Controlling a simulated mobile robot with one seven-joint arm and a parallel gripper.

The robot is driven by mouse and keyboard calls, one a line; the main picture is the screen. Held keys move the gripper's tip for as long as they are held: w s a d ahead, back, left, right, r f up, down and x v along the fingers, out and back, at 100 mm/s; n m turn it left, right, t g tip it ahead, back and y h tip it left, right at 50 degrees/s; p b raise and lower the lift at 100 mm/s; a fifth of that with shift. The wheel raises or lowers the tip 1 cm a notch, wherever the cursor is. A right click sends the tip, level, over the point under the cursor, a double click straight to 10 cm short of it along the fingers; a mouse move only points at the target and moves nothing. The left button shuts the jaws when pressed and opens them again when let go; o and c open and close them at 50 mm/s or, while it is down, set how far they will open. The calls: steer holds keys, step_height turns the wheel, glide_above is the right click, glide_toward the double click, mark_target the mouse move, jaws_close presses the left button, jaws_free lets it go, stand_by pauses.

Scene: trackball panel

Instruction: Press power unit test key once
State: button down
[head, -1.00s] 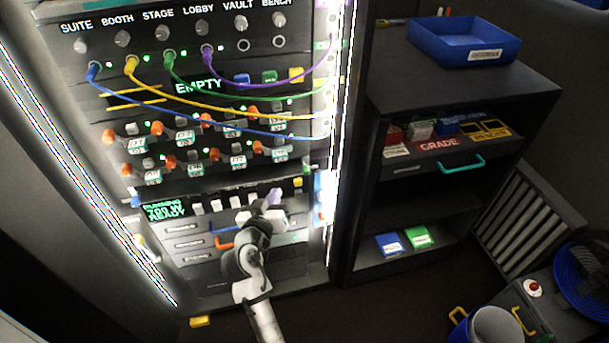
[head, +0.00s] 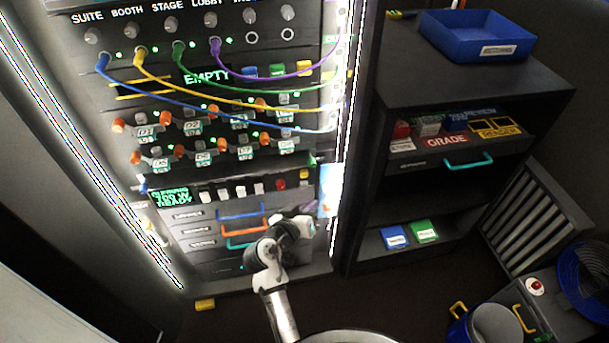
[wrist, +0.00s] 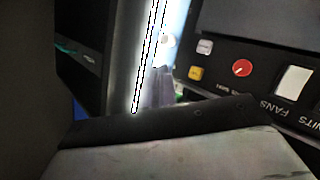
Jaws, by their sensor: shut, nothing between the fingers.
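The power unit (head: 190,198) is the black strip low in the rack in the head view, with a green lit display, several white keys, a red knob (head: 281,185) and a yellow key (head: 303,174). The wrist view shows the red knob (wrist: 241,68), the yellow key (wrist: 196,73), a grey-white key (wrist: 205,46) and a white rocker (wrist: 294,80) close up.
Drawers with blue (head: 240,212) and orange handles lie under the power unit. A bright light strip (head: 343,130) edges the rack's right side near my gripper. A dark shelf unit (head: 450,190) stands to the right. Patch cables hang higher up.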

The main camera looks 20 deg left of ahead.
steer(key=shift+w+a+b, duration=0.2)
steer(key=shift+w+a, duration=0.5)
steer(key=shift+w, duration=0.35)
steer(key=shift+w+a+b, duration=0.25)
steer(key=shift+w+a, duration=0.4)
steer(key=shift+w, duration=0.35)
steer(key=shift+w+a+b, duration=0.2)
steer(key=shift+w+a, duration=0.5)
steer(key=shift+w, duration=0.35)
steer(key=shift+w+a, duration=0.1)
steer(key=shift+w+a, duration=0.2)
steer(key=shift+w, duration=0.05)
steer(key=shift+w+a+b, duration=0.2)
steer(key=shift+w+b, duration=0.15)
steer(key=shift+b, duration=0.1)
steer(key=shift+s, duration=0.1)
stand_by(0.4)
steer(key=shift+s+d, duration=0.5)
steer(key=shift+s, duration=0.1)
steer(key=shift+s+d+p, duration=0.2)
steer(key=shift+s+d, duration=0.5)
steer(key=shift+s, duration=0.35)
steer(key=shift+s+d+p, duration=0.2)
steer(key=shift+s+d, duration=0.5)
steer(key=shift+s, duration=0.35)
